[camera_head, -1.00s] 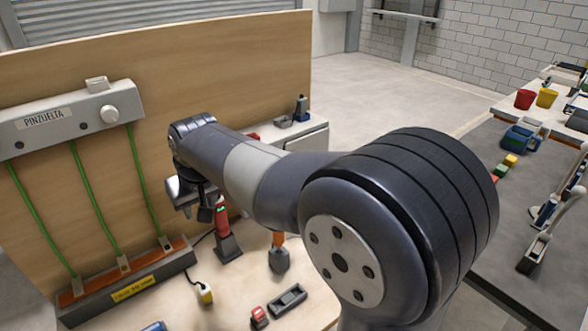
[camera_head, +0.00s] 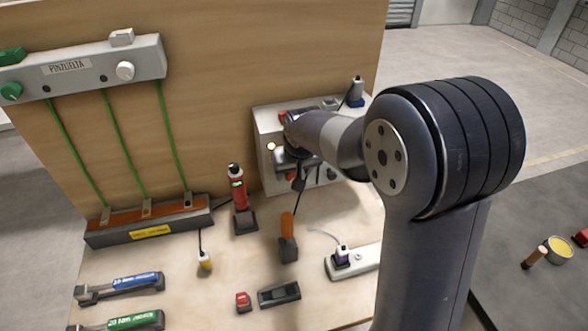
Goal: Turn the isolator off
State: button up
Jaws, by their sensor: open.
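A grey box (camera_head: 265,124) stands on the bench at the backboard's right end. Its front carries a small lit spot (camera_head: 270,147) and a dark round part (camera_head: 331,174) low on the right. A red part shows on its top, beside my arm. This box may bear the isolator, but my arm hides much of its front and I cannot make out a switch handle. My gripper (camera_head: 298,178) hangs in front of the box, pointing down, open and partly hidden by my wrist. I cannot tell whether it touches the box.
A red bottle-shaped tool (camera_head: 238,190) and an orange-handled tool (camera_head: 288,228) stand upright left and in front of the box. A white power strip (camera_head: 362,263) lies at the right. Torque wrenches (camera_head: 120,285) lie at front left. A PINZUELTA panel (camera_head: 90,68) is on the wooden backboard.

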jog(key=shift+c, duration=0.5)
jog(key=c, duration=0.9)
jog(key=shift+o, duration=0.2)
jog(key=shift+a+f+b, duration=0.1)
jog(key=shift+b, duration=0.2)
jog(key=h, duration=0.1)
jog(key=b, duration=0.1)
jog(key=t+h+b, duration=0.1)
jog(key=shift+a+f+n+h, duration=0.25)
jog(key=shift+n+h, duration=0.05)
jog(key=h+b, duration=0.1)
jog(key=b, duration=0.1)
jog(key=t+h+b, duration=0.1)
jog(key=h+b, duration=0.1)
jog(key=shift+s+a+f+n+b, duration=0.1)
jog(key=shift+a+f+n+b, duration=0.1)
jog(key=shift+a+n+b, duration=0.15)
jog(key=h+b, duration=0.1)
jog(key=b, duration=0.1)
jog(key=n+t+h+b, duration=0.1)
jog(key=h, duration=0.1)
jog(key=shift+s+a+f+b, duration=0.1)
jog(key=shift+a+f+b, duration=0.05)
jog(key=shift+b, duration=0.25)
jog(key=shift+n+t+h+b, duration=0.45)
jog(key=shift+t+h+b, duration=0.55)
jog(key=shift+h+b, duration=0.65)
